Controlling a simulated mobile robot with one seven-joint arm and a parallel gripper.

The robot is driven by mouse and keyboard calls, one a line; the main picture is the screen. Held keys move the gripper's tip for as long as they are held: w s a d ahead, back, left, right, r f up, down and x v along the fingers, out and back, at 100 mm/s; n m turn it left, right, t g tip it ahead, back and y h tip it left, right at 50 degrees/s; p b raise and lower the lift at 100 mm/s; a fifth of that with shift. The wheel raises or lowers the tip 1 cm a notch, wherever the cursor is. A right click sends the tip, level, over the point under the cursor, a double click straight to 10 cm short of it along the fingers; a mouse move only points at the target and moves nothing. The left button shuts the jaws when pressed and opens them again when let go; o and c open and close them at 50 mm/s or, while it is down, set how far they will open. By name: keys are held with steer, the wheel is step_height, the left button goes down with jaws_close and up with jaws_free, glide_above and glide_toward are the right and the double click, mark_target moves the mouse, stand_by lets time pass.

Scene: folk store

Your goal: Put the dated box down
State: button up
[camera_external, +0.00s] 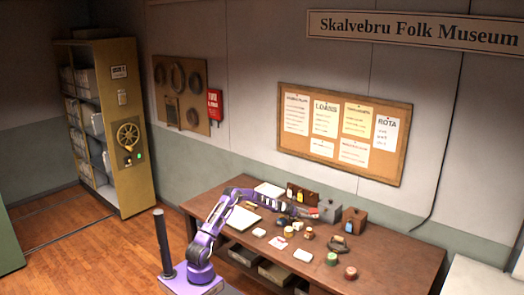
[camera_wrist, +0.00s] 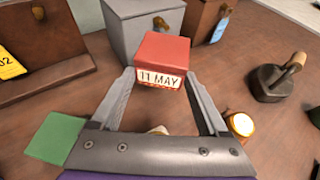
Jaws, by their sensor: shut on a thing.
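The dated box (camera_wrist: 163,56) is a small red block with a white label reading "11 MAY", seen in the wrist view. My gripper (camera_wrist: 160,80) is shut on it, with one finger at each side of the box. The label faces the wrist camera. In the external view my gripper (camera_external: 308,210) is over the back middle of the brown workbench (camera_external: 400,258), and the box shows only as a small red patch. The underside of the box is hidden, so I cannot tell whether it touches the bench.
A grey box (camera_wrist: 140,30) with a brass lock stands just behind the dated box. A brown box (camera_wrist: 203,18) stands to its right. A brown leather-like case (camera_wrist: 35,45) is at left, a dark iron (camera_wrist: 270,82) at right. A green block (camera_wrist: 57,138) lies at lower left.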

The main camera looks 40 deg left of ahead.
steer(key=shift+f+b, duration=0.45)
steer(key=shift+f, duration=1.85)
steer(key=shift+f+b, duration=0.35)
steer(key=shift+b, duration=0.1)
steer(key=shift+s+f, duration=0.1)
steer(key=shift+f, duration=0.1)
